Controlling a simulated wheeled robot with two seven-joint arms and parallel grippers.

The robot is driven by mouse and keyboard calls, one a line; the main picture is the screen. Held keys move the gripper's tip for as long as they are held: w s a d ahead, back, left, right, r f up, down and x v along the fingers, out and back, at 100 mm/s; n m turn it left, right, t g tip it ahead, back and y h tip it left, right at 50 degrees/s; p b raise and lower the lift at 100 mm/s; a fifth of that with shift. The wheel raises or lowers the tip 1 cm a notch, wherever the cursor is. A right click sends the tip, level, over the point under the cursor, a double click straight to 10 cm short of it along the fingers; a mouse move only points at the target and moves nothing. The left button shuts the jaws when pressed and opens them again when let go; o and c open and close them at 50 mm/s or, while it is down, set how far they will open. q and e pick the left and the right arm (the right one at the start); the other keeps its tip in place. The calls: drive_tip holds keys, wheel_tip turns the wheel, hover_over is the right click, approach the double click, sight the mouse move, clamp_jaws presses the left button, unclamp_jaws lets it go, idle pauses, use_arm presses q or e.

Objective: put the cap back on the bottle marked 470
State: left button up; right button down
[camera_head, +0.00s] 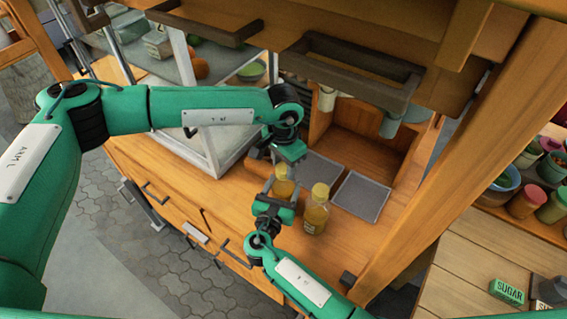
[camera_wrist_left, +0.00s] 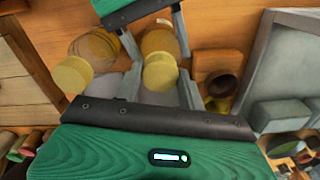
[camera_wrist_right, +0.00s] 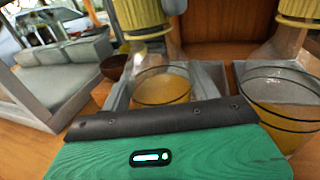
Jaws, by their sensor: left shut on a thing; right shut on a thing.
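My left gripper (camera_head: 286,168) comes down from above and is shut on a yellow cap (camera_wrist_left: 160,72). The cap (camera_wrist_right: 140,14) is over the neck of a clear bottle of amber liquid (camera_wrist_right: 162,86); I cannot tell whether it is seated. My right gripper (camera_head: 279,196) is shut around this bottle's body, and the bottle (camera_head: 284,188) looks upright. A second similar bottle (camera_head: 315,217), with its yellow cap (camera_head: 320,191) on, stands just right of it. It also shows in the right wrist view (camera_wrist_right: 280,100). I cannot read the number on either bottle.
Two grey mats (camera_head: 362,196) lie on the wooden counter behind the bottles. A glass-sided case (camera_head: 205,135) stands to the left. A wooden drawer with a dark handle (camera_head: 350,68) overhangs the back. A wooden post (camera_head: 410,185) rises at the right.

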use_arm(q)
drive_tip(key=shift+m, duration=0.9)
drive_tip(key=o, duration=0.9)
drive_tip(key=shift+r, duration=2.3)
